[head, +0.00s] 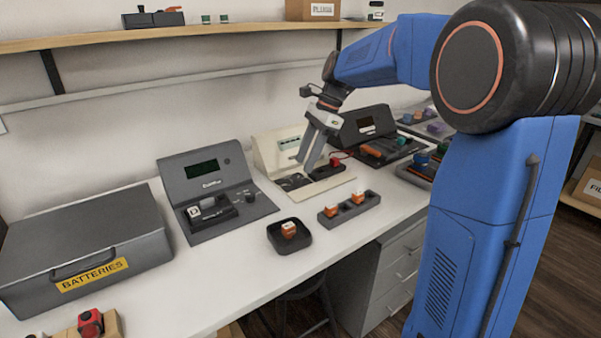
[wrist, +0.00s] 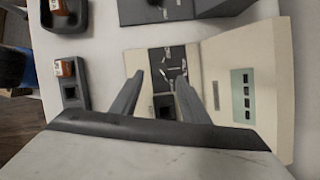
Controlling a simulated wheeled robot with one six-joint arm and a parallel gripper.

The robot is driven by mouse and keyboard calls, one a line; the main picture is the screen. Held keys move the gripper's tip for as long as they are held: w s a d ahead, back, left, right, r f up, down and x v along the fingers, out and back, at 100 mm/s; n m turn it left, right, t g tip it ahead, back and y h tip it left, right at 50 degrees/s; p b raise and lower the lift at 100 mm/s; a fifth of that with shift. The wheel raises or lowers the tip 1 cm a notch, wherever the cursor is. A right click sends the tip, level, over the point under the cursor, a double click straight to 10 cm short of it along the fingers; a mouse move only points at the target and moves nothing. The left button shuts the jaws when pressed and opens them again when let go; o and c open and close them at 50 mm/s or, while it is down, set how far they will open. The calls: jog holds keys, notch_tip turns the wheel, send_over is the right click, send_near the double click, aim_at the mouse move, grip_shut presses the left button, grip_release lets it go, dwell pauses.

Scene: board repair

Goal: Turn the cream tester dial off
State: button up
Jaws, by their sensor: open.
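The cream tester (head: 262,150) stands at the back of the bench, with a sloped back and a pale display. In the wrist view the cream tester (wrist: 212,62) shows dark segments on its display (wrist: 243,95). A dark front panel (wrist: 168,60) carries pale markings. The dial's knob and its setting are too small to tell. My gripper (head: 306,164) is over the front of the tester, pointing down. In the wrist view my gripper (wrist: 160,80) has its fingers apart, with a dark square part (wrist: 164,104) seen between them. I cannot tell whether they touch anything.
A dark grey tester (head: 205,168) stands to the left, and a black one (head: 362,125) to the right. A small black tray (head: 288,242) and a slotted grey holder (head: 349,209) lie in front. A large batteries box (head: 80,240) fills the bench's left. A shelf (head: 190,31) runs above.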

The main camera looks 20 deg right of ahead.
aim_at(298, 178)
jog(key=shift+x, duration=2.45)
jog(key=shift+c, duration=0.5)
grip_shut()
